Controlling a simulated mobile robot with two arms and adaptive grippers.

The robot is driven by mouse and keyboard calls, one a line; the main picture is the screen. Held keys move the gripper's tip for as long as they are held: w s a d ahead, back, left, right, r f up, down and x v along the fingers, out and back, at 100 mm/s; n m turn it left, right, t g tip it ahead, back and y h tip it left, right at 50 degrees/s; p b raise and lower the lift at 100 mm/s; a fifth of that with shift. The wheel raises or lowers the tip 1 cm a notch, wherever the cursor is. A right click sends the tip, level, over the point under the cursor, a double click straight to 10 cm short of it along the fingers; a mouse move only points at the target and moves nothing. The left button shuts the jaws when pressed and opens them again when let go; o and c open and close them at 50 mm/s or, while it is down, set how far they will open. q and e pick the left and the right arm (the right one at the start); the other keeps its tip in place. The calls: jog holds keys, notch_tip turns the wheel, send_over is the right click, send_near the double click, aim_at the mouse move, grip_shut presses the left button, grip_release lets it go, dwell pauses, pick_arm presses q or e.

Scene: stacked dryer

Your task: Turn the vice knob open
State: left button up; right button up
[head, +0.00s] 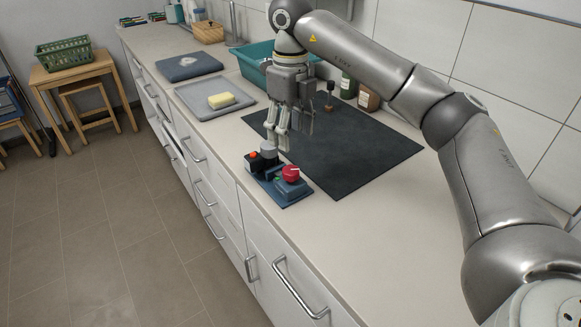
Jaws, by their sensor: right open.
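A small vice-like device (279,193) with a blue base sits on the counter near its front edge. It bears a red round knob (291,174) on its right part. On its left part are a black block with an orange-red top (252,156) and a grey cylinder (268,150). My right gripper (280,140) points down, open and empty, just behind and above the device. Its fingertips appear close to the grey cylinder; I cannot tell whether they touch it. They are apart from the red knob. My left gripper is out of view.
A dark mat (350,150) covers the counter behind the device. A grey tray (190,104) with a yellow block (221,101), a teal basin (252,62) and bottles (368,98) stand further back. The counter right of the device is clear.

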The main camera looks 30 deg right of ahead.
aim_at(291, 170)
jog(key=f, duration=0.6)
jog(key=f+p, duration=0.1)
jog(key=f, duration=0.2)
jog(key=shift+s+a+f, duration=0.1)
jog(key=shift+s+f, duration=0.15)
jog(key=c, duration=1)
jog(key=shift+c, duration=0.3)
